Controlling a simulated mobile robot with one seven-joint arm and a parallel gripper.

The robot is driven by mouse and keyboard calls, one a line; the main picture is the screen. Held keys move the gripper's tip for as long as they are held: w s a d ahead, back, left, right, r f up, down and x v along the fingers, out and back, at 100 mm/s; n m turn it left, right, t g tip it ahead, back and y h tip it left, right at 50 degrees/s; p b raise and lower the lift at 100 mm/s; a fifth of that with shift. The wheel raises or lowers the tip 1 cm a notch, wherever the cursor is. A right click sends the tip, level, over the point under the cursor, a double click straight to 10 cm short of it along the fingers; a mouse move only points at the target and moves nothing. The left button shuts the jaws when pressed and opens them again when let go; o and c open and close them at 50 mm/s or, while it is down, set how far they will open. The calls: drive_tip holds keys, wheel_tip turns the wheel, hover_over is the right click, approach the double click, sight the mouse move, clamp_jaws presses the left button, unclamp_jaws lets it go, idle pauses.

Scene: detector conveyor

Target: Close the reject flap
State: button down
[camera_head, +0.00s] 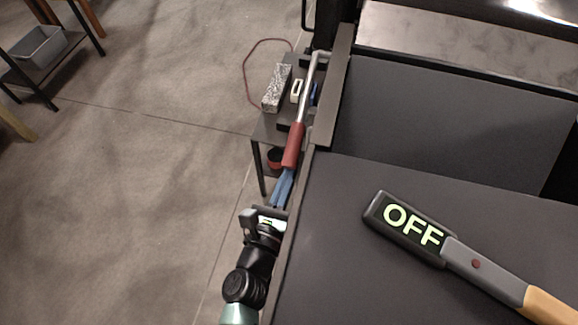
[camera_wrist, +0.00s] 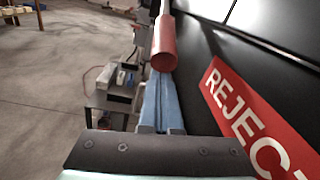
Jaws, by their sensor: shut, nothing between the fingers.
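A metal lever with a red grip (camera_head: 292,146) runs along the left side of the dark machine (camera_head: 335,245); the red grip (camera_wrist: 163,45) also shows large in the wrist view. My gripper (camera_head: 283,182) has blue fingers shut together, with nothing between them. Their tips (camera_wrist: 162,82) are at the near end of the red grip; I cannot tell whether they touch it. A red REJECT sign (camera_wrist: 250,120) is on the machine's side, right of the fingers. A dark panel (camera_head: 450,115) shows inside the frame at upper right; I cannot tell whether it is the flap.
A handheld wand reading OFF (camera_head: 412,226) lies on the machine's dark top. A small side table (camera_head: 268,128) with a speckled block (camera_head: 277,88) stands just beyond the lever. A grey bin (camera_head: 38,48) is on a rack at far left. Open floor (camera_head: 130,190) lies left.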

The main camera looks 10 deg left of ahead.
sight(294, 151)
drive_tip(key=shift+s+r+p, duration=0.25)
drive_tip(key=shift+r+p, duration=0.95)
drive_tip(key=r+p, duration=0.1)
drive_tip(key=s+r+p, duration=0.1)
drive_tip(key=shift+r+g, duration=0.3)
drive_tip(key=shift+r, duration=0.05)
